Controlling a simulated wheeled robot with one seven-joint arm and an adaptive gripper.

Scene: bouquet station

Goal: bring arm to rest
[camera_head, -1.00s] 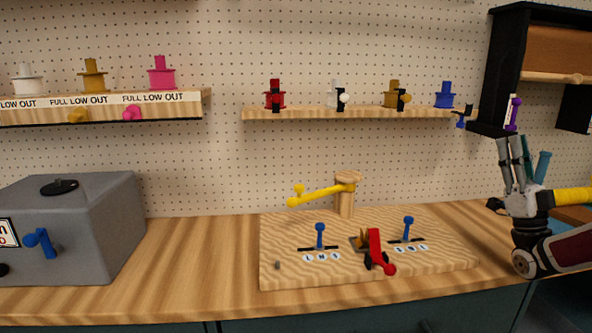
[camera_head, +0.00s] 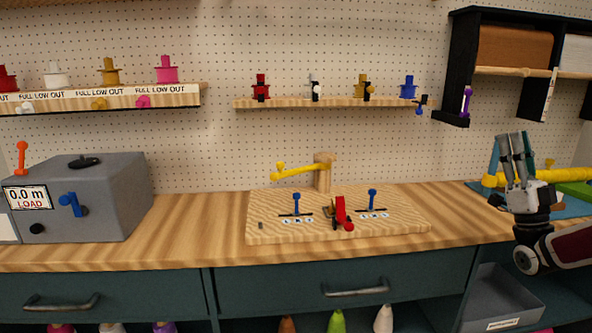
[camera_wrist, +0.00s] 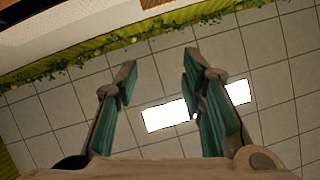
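My gripper (camera_head: 516,158) is at the right of the head view, pointing upward, in front of the right part of the bench. In the wrist view my gripper (camera_wrist: 160,72) has its two teal-lined fingers apart, with nothing between them. Behind the fingers the wrist view shows ceiling tiles with bright light panels (camera_wrist: 166,115). My arm's forearm runs off the right edge of the head view.
A wooden board (camera_head: 410,224) with blue levers, a red lever and a yellow arm sits on the bench (camera_head: 190,232). A grey box (camera_head: 115,205) stands left. Shelves with spools hang above. A black cabinet (camera_head: 460,60) and yellow roll (camera_head: 565,174) are near my gripper.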

